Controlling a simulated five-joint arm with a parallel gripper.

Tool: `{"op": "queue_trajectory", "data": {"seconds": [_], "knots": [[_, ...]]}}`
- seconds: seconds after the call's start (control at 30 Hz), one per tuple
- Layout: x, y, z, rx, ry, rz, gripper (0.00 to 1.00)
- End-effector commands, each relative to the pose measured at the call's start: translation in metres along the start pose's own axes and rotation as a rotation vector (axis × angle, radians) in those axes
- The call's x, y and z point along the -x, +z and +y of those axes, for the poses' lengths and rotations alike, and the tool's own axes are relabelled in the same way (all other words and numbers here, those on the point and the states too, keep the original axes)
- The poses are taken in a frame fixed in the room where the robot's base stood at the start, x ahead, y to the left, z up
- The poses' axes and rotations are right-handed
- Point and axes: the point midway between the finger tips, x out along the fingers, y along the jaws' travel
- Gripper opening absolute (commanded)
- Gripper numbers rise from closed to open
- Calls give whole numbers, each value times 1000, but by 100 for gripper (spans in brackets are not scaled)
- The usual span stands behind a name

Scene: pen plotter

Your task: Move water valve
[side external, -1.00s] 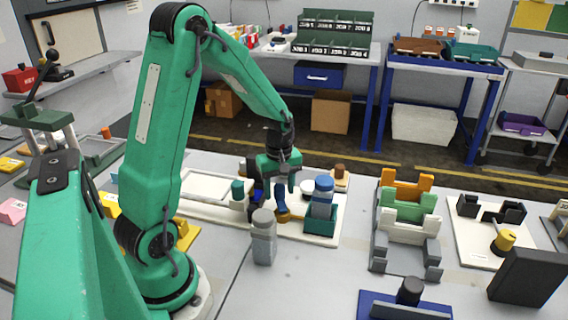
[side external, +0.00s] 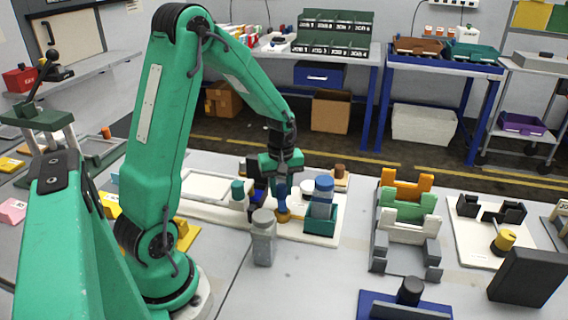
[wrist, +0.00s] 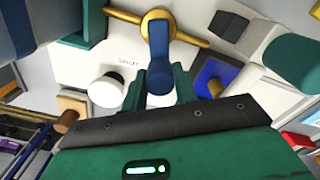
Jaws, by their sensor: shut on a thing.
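The water valve has a blue lever (side external: 281,187) over a brass body (side external: 283,215) on a white base board (side external: 312,237). In the wrist view, the blue lever (wrist: 159,55) runs from the brass pipe (wrist: 190,37) down between the two green fingers. My gripper (side external: 281,175) is shut on the blue lever, from above in the side view. The fingers of my gripper (wrist: 160,88) also show in the wrist view, one on each side of the lever's end.
A blue-capped bottle (side external: 323,192) stands in a teal holder (side external: 320,220) close right of the valve. A grey bottle (side external: 263,240) stands in front. A teal-capped item (side external: 238,190) is close on the left. Clear table lies right of the board, before the coloured stands (side external: 405,215).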

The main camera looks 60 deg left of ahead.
Motion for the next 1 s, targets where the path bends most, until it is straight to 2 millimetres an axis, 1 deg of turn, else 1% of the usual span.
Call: {"op": "queue_trajectory", "data": {"seconds": [0.27, 0.7, 1.0], "knots": [[1, 3, 9, -205, 0, 0, 6], [1, 14, 24, -611, 0, 0, 6], [1, 20, 30, -804, 0, 0, 6]]}}
